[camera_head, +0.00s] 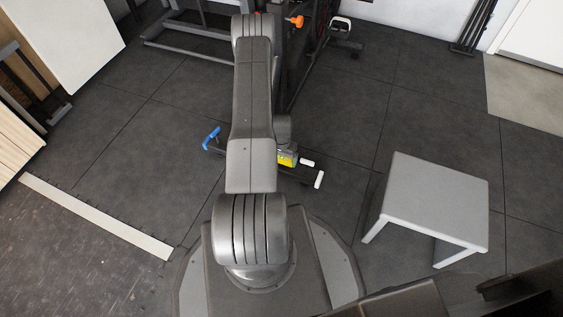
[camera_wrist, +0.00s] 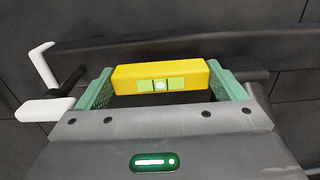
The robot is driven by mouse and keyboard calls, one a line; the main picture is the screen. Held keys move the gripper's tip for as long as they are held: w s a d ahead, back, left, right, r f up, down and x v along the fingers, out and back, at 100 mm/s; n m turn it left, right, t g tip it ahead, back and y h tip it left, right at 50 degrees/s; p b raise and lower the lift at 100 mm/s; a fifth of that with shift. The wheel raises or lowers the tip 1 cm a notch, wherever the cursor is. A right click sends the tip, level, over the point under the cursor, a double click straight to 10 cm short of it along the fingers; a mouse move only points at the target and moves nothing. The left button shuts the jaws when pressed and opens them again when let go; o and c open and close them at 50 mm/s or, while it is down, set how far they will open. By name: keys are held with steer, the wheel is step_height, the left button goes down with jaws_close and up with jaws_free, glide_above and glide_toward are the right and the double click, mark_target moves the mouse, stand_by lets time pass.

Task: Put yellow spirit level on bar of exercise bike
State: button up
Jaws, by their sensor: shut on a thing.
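My gripper (camera_wrist: 161,78) is shut on the yellow spirit level (camera_wrist: 161,70), which lies crosswise between its two green fingers in the wrist view. The level's pale green vial window faces the camera. A dark bar (camera_wrist: 225,46) of the exercise bike runs behind the level, nearly parallel to it. I cannot tell whether the level touches the bar. In the head view the level (camera_head: 287,159) shows just right of my arm, over the low dark bar (camera_head: 292,171); my arm hides the gripper and part of the bar.
White end pieces (camera_head: 319,179) stick out at the bar's right, and a blue handle-like part (camera_head: 211,138) shows left of my arm. A grey stool (camera_head: 435,195) stands on the right. More gym equipment (camera_head: 190,36) stands at the back. Dark floor (camera_head: 410,115) is clear between.

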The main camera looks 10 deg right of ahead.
steer(key=shift+f, duration=0.9)
steer(key=shift+f, duration=0.1)
steer(key=o, duration=0.7)
step_height(320, 180, up, 12)
steer(key=p, duration=0.4)
